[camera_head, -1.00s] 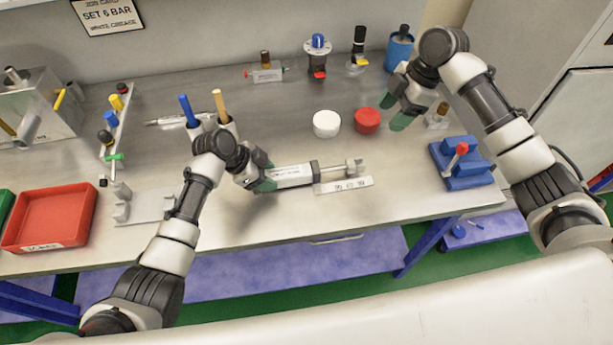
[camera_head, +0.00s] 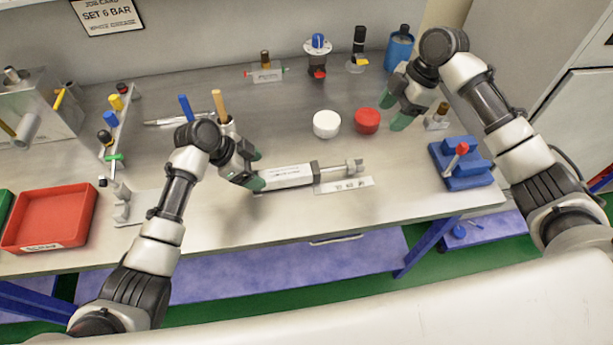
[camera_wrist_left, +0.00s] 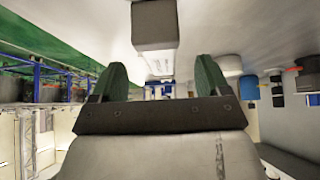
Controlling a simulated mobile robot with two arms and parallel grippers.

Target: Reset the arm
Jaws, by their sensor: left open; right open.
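My left gripper (camera_head: 257,169) is open, pointing right, at the left end of a white and grey pneumatic cylinder (camera_head: 288,176) lying on the bench. In the left wrist view, the two green fingers (camera_wrist_left: 160,76) stand apart with nothing seen between them. A grey block-like end, seemingly of the cylinder (camera_wrist_left: 155,28), shows ahead of them. I cannot tell whether a finger touches it. My right gripper (camera_head: 393,111) is open and empty above the back right of the bench, near the red lid.
A blue fixture (camera_head: 461,166) is at the right, a red tray (camera_head: 50,218) at the left. A label plate (camera_head: 345,186) lies by the rod. The bench front is mostly clear.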

